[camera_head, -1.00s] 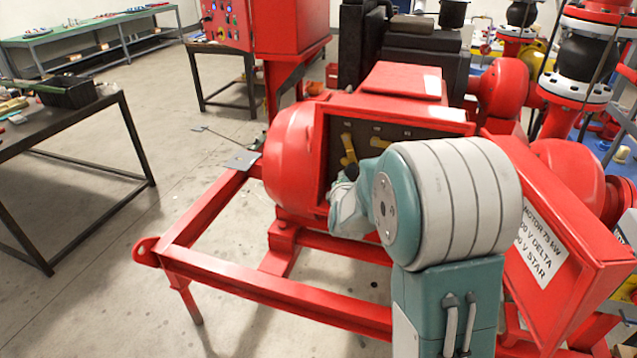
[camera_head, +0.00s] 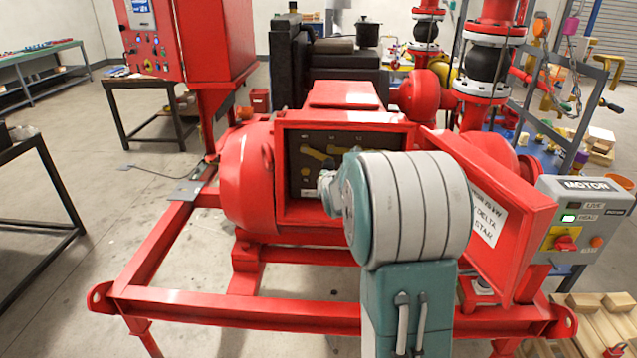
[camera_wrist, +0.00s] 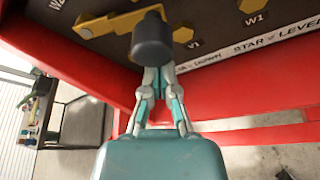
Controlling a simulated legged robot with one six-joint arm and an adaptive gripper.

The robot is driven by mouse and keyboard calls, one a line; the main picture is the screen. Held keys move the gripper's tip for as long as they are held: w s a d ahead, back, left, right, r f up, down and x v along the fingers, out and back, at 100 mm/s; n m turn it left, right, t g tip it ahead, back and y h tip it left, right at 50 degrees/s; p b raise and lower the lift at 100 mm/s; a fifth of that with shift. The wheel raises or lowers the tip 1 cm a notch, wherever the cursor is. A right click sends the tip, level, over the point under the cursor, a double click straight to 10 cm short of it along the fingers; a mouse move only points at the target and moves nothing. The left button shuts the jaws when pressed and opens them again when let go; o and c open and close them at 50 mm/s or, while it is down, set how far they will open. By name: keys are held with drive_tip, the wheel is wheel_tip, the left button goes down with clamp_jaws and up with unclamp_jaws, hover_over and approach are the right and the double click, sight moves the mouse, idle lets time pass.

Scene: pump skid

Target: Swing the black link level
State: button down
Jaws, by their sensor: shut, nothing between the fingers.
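A dark cylindrical knob (camera_wrist: 152,40), the only black link part I can pick out, stands out from the terminal board in the wrist view. A brass bar (camera_wrist: 105,27) lies behind it; how they join is hidden. My gripper (camera_wrist: 157,76) is shut and empty, its fingertips just below the knob in the picture; I cannot tell whether they touch it. In the head view, brass links (camera_head: 318,152) show on the dark board (camera_head: 308,178) inside the open red motor box (camera_head: 345,124); the left one looks tilted. My arm hides the board's lower right and the fingertips.
The box's open red door (camera_head: 510,240) stands right of my arm, with a grey motor switch box (camera_head: 583,222) beyond. The red skid frame (camera_head: 220,303) crosses in front. A label strip (camera_wrist: 255,43) edges the board.

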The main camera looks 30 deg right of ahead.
sight(332, 165)
drive_tip(key=shift+s+d+r, duration=0.15)
drive_tip(key=shift+d+r, duration=0.2)
drive_tip(key=shift+r, duration=0.25)
drive_tip(key=shift+s+d+r, duration=0.1)
drive_tip(key=shift+d+r, duration=0.25)
drive_tip(key=shift+r, duration=0.25)
drive_tip(key=shift+d+r, duration=0.1)
drive_tip(key=shift+r, duration=0.05)
